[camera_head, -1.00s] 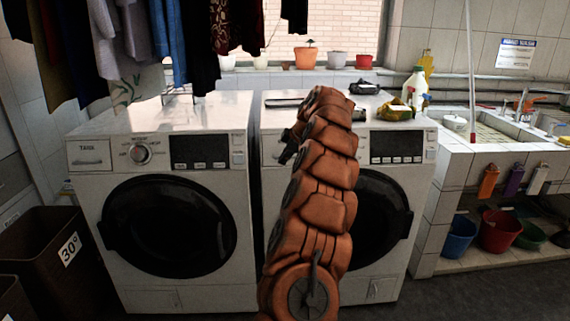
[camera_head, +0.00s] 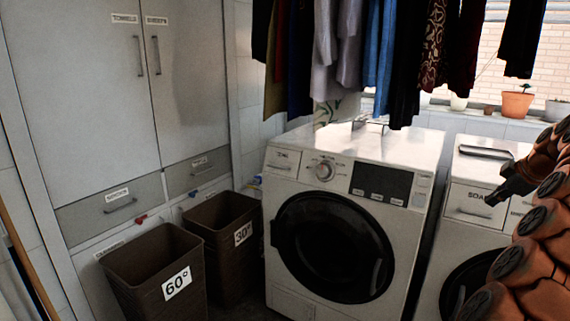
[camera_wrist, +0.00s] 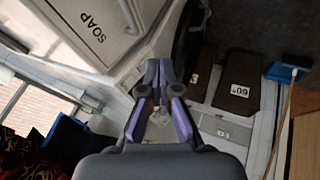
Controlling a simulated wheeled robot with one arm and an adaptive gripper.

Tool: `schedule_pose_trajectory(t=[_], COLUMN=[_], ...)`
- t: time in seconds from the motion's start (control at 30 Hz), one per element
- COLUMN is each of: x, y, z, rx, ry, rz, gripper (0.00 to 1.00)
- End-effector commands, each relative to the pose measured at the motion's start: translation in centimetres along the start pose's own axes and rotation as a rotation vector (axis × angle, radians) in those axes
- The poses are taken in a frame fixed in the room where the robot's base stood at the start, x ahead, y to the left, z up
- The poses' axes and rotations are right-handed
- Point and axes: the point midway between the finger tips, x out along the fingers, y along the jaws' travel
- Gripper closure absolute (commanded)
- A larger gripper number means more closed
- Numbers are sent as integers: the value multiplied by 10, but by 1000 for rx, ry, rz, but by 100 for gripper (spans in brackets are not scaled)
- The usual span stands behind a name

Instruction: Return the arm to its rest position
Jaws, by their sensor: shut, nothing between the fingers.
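My arm, in orange-brown padded segments, rises at the right edge of the head view. My gripper (camera_head: 500,195) is dark and points left, in front of the right-hand washing machine (camera_head: 466,215) near its drawer marked SOAP (camera_head: 473,205). In the wrist view my gripper (camera_wrist: 158,64) shows purple fingers brought together with nothing held between them. The soap drawer (camera_wrist: 92,28) lies to the upper left there, apart from the fingers.
A left washing machine (camera_head: 345,215) stands beside it. Two brown bins, marked 60° (camera_head: 155,275) and 30° (camera_head: 222,240), stand before a tall grey cabinet (camera_head: 100,90). Clothes (camera_head: 340,50) hang above the machines. A potted plant (camera_head: 516,104) stands on the sill.

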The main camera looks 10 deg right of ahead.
Motion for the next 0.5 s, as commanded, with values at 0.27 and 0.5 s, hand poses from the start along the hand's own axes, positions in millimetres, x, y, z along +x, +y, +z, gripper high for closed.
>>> schedule_pose_trajectory(t=[0.27, 0.5], x=[12, 19], y=[-50, -130], z=[-76, -150], rx=[49, 118], ry=[46, 35], rz=[-118, -265], gripper=[100, 100])
